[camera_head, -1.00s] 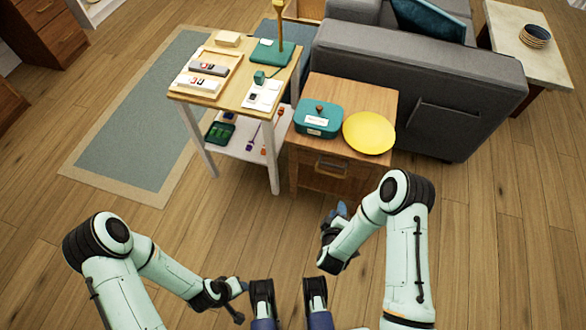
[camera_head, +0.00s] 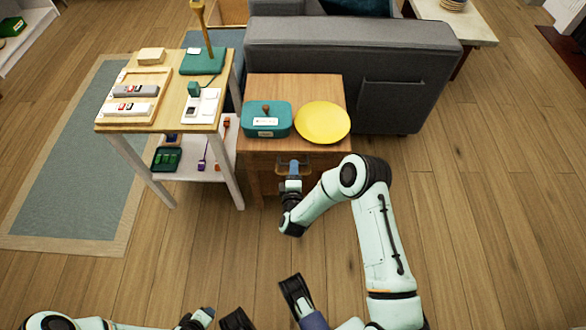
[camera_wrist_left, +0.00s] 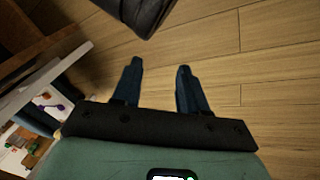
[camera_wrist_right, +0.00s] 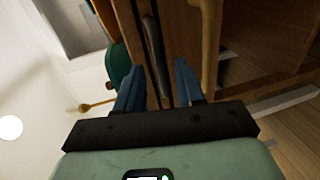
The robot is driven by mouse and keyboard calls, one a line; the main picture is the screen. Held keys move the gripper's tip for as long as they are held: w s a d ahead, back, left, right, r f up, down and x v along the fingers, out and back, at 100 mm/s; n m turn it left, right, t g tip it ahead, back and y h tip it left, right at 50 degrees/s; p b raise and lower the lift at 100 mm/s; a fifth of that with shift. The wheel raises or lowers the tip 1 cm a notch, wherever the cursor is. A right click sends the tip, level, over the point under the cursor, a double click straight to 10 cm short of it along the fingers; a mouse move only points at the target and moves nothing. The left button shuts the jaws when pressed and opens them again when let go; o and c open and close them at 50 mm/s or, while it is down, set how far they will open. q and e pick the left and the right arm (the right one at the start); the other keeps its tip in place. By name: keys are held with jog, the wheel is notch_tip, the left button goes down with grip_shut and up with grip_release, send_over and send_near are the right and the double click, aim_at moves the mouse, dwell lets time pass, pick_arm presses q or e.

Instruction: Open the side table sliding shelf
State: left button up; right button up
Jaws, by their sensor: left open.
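The wooden side table (camera_head: 247,144) stands in front of the grey sofa. The tan handle (camera_head: 318,161) on its front is partly covered by my right gripper (camera_head: 293,168). In the right wrist view my right gripper (camera_wrist_right: 158,66) is open at the front. The handle (camera_wrist_right: 208,45) runs alongside the right-hand finger, apparently outside the gap, and a dark bar-like shape shows between the fingers. The sliding shelf looks closed. My left gripper (camera_head: 203,316) is low in the head view, far from the table; in the left wrist view (camera_wrist_left: 159,66) it is open and empty over the floor.
A teal box (camera_head: 266,120) and a yellow plate (camera_head: 322,122) stand on the side table. A taller white-legged table (camera_head: 150,90) holding several items stands close to its left. The grey sofa (camera_head: 350,60) is behind. Wooden floor (camera_head: 480,230) is clear to the right.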

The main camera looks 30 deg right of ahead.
pick_arm(q)
jog(key=shift+s+a+f+g, duration=0.1)
jog(key=shift+s+f+g, duration=0.2)
jog(key=shift+s+f, duration=0.45)
pick_arm(e)
jog(key=shift+x, duration=1)
pick_arm(q)
jog(key=shift+s+r, duration=0.1)
jog(key=shift+r, duration=0.05)
pick_arm(e)
grip_shut()
jog(key=shift+a, duration=0.1)
